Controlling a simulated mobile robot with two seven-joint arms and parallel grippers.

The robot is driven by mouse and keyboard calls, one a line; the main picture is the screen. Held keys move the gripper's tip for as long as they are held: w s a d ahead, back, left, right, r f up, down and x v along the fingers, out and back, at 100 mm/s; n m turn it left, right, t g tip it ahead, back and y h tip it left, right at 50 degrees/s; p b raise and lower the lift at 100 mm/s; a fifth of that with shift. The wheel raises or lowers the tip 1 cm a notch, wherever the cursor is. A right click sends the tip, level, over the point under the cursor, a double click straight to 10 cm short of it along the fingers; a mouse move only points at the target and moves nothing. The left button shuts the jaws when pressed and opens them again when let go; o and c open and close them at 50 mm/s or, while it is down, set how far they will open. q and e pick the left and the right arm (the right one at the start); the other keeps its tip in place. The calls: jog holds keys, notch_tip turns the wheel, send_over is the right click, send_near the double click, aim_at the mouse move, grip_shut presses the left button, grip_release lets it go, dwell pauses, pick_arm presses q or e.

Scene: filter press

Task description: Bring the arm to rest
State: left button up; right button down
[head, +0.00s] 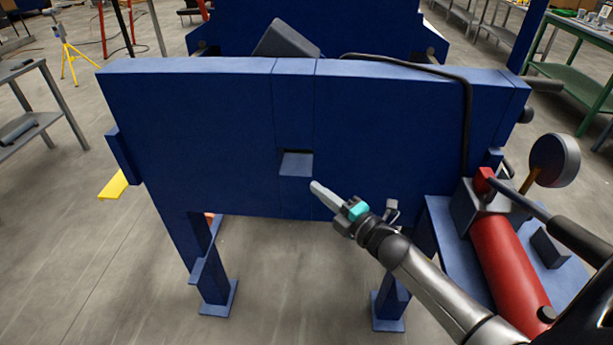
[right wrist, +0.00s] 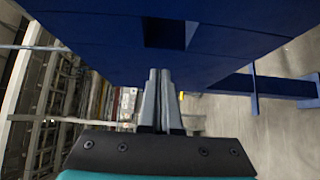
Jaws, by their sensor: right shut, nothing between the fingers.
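My right gripper (head: 318,190) is shut and empty in the head view, in front of the blue press end plate (head: 200,130). Its fingertips point up and left, just below and right of a square recess (head: 295,163) in the plate. In the right wrist view the two grey fingers (right wrist: 159,75) lie side by side, with the blue plate and its dark recess (right wrist: 165,33) ahead of them. Whether the fingertips touch the plate cannot be told. My left gripper is not in view.
A red cylinder (head: 507,262) with a dark lever and a round gauge (head: 554,160) stand at the right, close to my right arm. A black cable (head: 467,110) hangs over the plate. A grey table (head: 30,110) is at the left. The floor before the press is clear.

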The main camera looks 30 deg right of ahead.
jog(key=s+a+f+m+g+h, duration=0.1)
jog(key=s+f+m+g, duration=0.25)
jog(key=s+f, duration=0.45)
jog(key=s+f+m+g+h, duration=0.2)
jog(key=s+f+m, duration=0.15)
jog(key=f, duration=0.85)
jog(key=s+a+f+m+g+h, duration=0.1)
jog(key=s+f+m+g, duration=0.3)
jog(key=f, duration=0.5)
jog(key=s+a+f+m+g, duration=0.2)
jog(key=s+f, duration=0.2)
jog(key=s, duration=0.5)
jog(key=s+a+f+m+g, duration=0.2)
jog(key=s+a+f, duration=0.1)
jog(key=s, duration=0.7)
jog(key=s+a+f+m+g, duration=0.2)
jog(key=s+f, duration=0.4)
jog(key=s, duration=0.3)
jog(key=shift+s+a+m+g+y, duration=0.3)
jog(key=shift+s+a+m+g, duration=0.1)
jog(key=shift+a+g, duration=0.25)
